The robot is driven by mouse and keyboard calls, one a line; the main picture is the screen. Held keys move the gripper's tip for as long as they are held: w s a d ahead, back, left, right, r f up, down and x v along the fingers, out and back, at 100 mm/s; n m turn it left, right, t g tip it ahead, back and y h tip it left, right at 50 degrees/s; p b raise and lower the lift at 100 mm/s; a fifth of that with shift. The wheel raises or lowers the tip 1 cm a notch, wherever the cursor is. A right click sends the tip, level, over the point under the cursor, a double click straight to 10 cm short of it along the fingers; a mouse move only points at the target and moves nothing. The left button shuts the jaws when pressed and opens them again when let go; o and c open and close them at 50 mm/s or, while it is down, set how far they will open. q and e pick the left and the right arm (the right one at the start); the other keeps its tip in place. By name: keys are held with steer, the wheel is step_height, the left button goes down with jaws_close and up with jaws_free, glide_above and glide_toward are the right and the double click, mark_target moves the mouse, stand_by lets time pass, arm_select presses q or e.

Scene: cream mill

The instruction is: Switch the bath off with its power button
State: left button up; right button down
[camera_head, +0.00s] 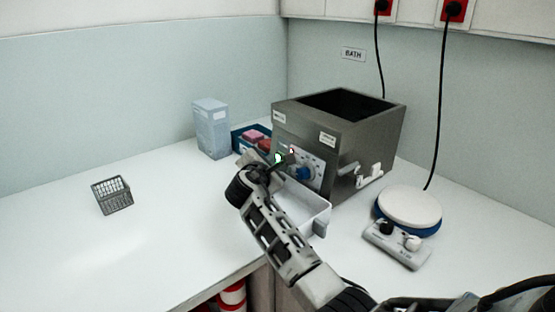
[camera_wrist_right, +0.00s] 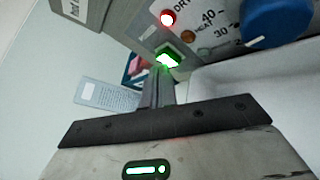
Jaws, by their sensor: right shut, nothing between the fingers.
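The bath (camera_head: 345,140) is a grey metal box with an open top at the back of the counter. Its front panel has a blue dial (camera_head: 304,173), also in the wrist view (camera_wrist_right: 280,20). The power button (camera_wrist_right: 168,60) glows green at the panel's left; it also shows in the head view (camera_head: 279,159). A red lamp (camera_wrist_right: 167,18) is lit close to it. My right gripper (camera_wrist_right: 160,78) is shut and empty, its fingertips right at the button; whether they touch it I cannot tell. It also shows in the head view (camera_head: 273,166). My left gripper is not in view.
A white tray (camera_head: 308,217) stands in front of the bath, partly behind my right arm. A round white-topped device (camera_head: 410,207) and a small control box (camera_head: 396,246) stand right. A wire basket (camera_head: 112,194) and a pale blue box (camera_head: 211,128) stand left. The left counter is mostly clear.

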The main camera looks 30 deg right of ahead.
stand_by(0.4)
steer(key=shift+d+f+p, duration=0.1)
steer(key=shift+d+p, duration=0.2)
steer(key=shift+d, duration=0.15)
steer(key=shift+a+p, duration=0.35)
steer(key=shift+a, duration=0.15)
steer(key=a, duration=0.2)
steer(key=a+p, duration=0.1)
steer(key=a+r+p, duration=0.1)
steer(key=a, duration=0.1)
steer(key=shift+s+a, duration=0.35)
steer(key=shift+s, duration=0.05)
